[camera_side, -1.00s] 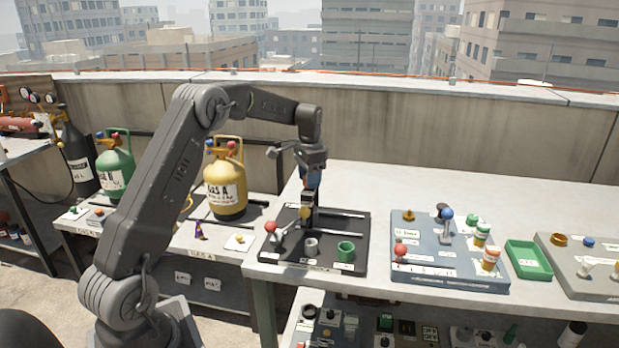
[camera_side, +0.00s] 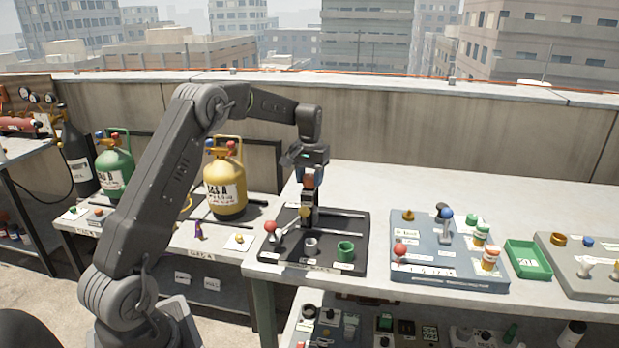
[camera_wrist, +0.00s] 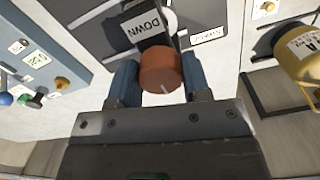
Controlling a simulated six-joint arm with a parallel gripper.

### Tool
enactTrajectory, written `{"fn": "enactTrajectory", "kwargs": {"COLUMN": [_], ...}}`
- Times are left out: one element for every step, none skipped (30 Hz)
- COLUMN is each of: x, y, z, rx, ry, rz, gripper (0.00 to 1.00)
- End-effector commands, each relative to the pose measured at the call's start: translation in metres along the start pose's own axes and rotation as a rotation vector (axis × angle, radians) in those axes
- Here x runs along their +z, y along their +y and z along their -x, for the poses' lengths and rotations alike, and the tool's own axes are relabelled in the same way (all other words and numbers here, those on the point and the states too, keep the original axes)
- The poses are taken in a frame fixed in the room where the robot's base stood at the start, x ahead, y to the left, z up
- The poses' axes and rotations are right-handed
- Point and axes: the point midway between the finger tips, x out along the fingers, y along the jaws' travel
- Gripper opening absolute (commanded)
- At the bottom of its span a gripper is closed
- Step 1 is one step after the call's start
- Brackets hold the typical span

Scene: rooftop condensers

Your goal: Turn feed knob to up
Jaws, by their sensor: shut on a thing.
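The feed knob is an orange-brown round knob (camera_wrist: 161,68) with a short white pointer line on its face, aimed toward the lower edge of the wrist view. In the side view the knob (camera_side: 309,182) shows at the top of a dark upright post on the black panel (camera_side: 346,222). My gripper (camera_wrist: 163,76) has its two blue fingers on either side of the knob and is shut on it. In the side view my gripper (camera_side: 311,172) points straight down over the panel. Any UP label is hidden.
A red-ball lever (camera_side: 271,227), a grey cup (camera_side: 311,246) and a green cup (camera_side: 345,250) stand on the black panel. Right of it are a blue-grey panel (camera_side: 430,264) and a green tray (camera_side: 526,258). A yellow gas cylinder (camera_side: 226,183) stands left.

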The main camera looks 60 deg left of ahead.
Motion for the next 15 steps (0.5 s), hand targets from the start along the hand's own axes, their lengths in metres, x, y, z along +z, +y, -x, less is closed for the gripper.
{"fn": "enactTrajectory", "kwargs": {"x": [-0.0007, -0.0007, -0.0008, -0.0008, -0.0008, -0.0008, -0.0008, -0.0008, -0.0008, -0.0008, -0.0008, -0.0008, -0.0008, -0.0008, -0.0008], "y": [0.0002, 0.0002, 0.0002, 0.0002, 0.0002, 0.0002, 0.0002, 0.0001, 0.0001, 0.0001, 0.0001, 0.0001, 0.0001, 0.0000, 0.0001], "z": [0.0006, 0.0006, 0.0006, 0.0006, 0.0006, 0.0006, 0.0006, 0.0006, 0.0006, 0.0006, 0.0006, 0.0006, 0.0006, 0.0006, 0.0006], "rx": [0.001, 0.001, 0.001, 0.001, 0.001, 0.001, 0.001, 0.001, 0.001, 0.001, 0.001, 0.001, 0.001, 0.001, 0.001], "ry": [0.004, 0.004, 0.004, 0.004, 0.004, 0.004, 0.004, 0.004, 0.004, 0.004, 0.004, 0.004, 0.004, 0.004, 0.004], "rz": [0.010, 0.015, 0.020, 0.023, 0.025, 0.028, 0.029, 0.030, 0.030, 0.030, 0.031, 0.031, 0.031, 0.031, 0.031], "gripper": [0.20, 0.20, 0.20, 0.20, 0.20, 0.20, 0.20, 0.20, 0.20, 0.20, 0.20, 0.20, 0.20, 0.20, 0.20]}}
